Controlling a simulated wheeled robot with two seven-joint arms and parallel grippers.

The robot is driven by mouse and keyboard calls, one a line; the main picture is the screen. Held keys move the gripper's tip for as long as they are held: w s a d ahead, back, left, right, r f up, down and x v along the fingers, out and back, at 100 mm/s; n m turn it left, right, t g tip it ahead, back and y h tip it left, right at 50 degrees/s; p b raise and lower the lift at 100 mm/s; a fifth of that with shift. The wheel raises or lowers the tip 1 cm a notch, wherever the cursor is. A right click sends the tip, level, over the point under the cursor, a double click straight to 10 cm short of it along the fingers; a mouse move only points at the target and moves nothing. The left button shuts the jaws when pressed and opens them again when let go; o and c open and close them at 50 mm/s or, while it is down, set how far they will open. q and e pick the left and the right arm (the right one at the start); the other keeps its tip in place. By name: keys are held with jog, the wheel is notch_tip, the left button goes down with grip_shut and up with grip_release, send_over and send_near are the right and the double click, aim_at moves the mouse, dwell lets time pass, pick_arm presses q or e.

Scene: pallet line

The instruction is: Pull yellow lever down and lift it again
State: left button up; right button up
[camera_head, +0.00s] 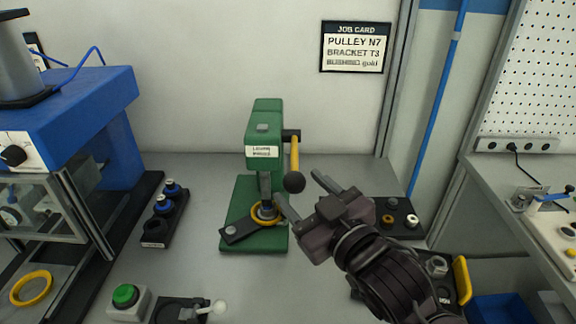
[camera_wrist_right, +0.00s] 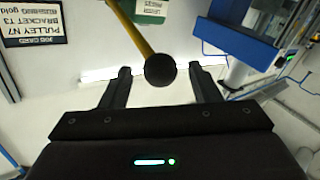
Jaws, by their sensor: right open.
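The yellow lever (camera_head: 295,154) hangs from the right side of the green press (camera_head: 266,118) and ends in a black ball knob (camera_head: 294,182). My right gripper (camera_head: 297,190) is open, and its fingers reach toward the knob from the right and front. In the right wrist view, the black knob (camera_wrist_right: 160,69) shows between and just beyond the two open fingertips (camera_wrist_right: 165,72), with the yellow shaft (camera_wrist_right: 132,28) running up and left. I cannot tell whether a finger touches the knob. My left gripper is not in view.
A dark tray with small parts (camera_head: 398,219) lies right of the press, partly behind my right arm. A black rack with blue-topped pieces (camera_head: 164,212) stands left. A green button (camera_head: 126,296) and a white-knobbed fixture (camera_head: 205,309) are in front. A blue machine (camera_head: 75,115) stands far left.

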aim_at(294, 157)
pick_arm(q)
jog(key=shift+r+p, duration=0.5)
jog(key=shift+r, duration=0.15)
pick_arm(e)
jog(key=x, duration=0.5)
jog(key=shift+w+a, duration=0.1)
jog(key=shift+w, duration=0.05)
